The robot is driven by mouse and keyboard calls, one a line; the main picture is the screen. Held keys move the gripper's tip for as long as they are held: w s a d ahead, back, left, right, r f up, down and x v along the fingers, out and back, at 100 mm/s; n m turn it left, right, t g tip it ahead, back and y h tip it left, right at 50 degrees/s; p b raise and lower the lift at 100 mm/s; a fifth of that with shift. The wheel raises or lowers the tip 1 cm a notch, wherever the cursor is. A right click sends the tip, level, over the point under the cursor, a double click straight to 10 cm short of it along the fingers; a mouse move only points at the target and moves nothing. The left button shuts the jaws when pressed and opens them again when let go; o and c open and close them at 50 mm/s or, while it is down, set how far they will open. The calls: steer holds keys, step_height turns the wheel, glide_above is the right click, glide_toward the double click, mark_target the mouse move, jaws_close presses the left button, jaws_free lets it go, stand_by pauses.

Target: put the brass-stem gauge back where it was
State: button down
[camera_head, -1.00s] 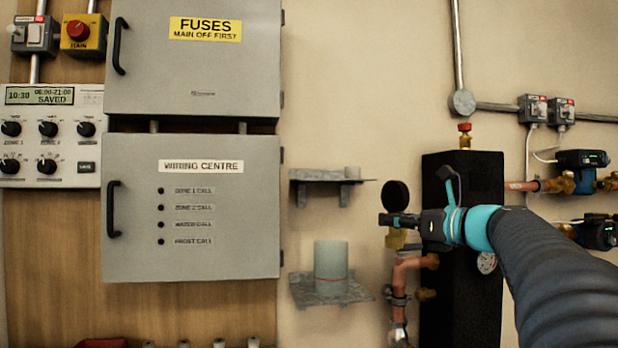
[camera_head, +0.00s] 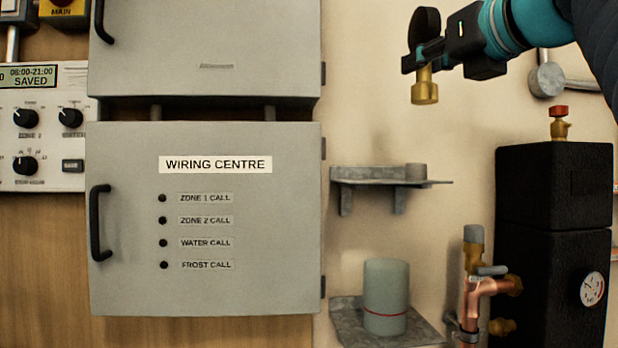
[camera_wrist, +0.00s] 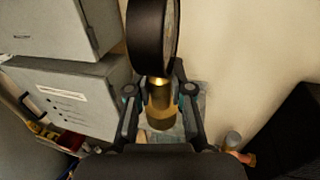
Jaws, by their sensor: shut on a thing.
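The brass-stem gauge has a black round dial (camera_head: 424,28) seen nearly edge-on and a brass stem with a wider brass nut (camera_head: 424,92) at its foot. My gripper (camera_head: 424,62) is shut on the stem and holds the gauge upright in the air, well above the shelves. In the wrist view the gauge's brass stem (camera_wrist: 160,105) sits between the two fingers, its dial toward the top. Below it to the right, a copper pipe (camera_head: 472,295) rises to a brass fitting with a grey top (camera_head: 473,240), which holds no gauge.
A small upper shelf (camera_head: 370,175) carries a short grey stub (camera_head: 415,172). The lower shelf (camera_head: 350,325) carries a pale green cylinder (camera_head: 386,290). The black manifold block (camera_head: 550,200) with a white dial (camera_head: 592,289) stands right. The wiring centre cabinet (camera_head: 205,240) is left.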

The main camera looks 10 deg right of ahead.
steer(key=shift+w+a+f, duration=0.15)
steer(key=shift+w+a, duration=0.15)
steer(key=shift+w, duration=0.3)
steer(key=w+a+f, duration=0.1)
steer(key=w+f, duration=0.1)
steer(key=w, duration=0.1)
steer(key=w+a+f, duration=0.2)
steer(key=w, duration=0.1)
steer(key=w+a+f, duration=0.2)
steer(key=w, duration=0.1)
steer(key=shift+w+f, duration=0.25)
steer(key=shift+f, duration=0.05)
steer(key=shift+f+b, duration=0.9)
steer(key=shift+f, duration=1.05)
steer(key=shift+f, duration=0.15)
steer(key=c, duration=1.1)
jaws_free()
steer(key=shift+o, duration=0.2)
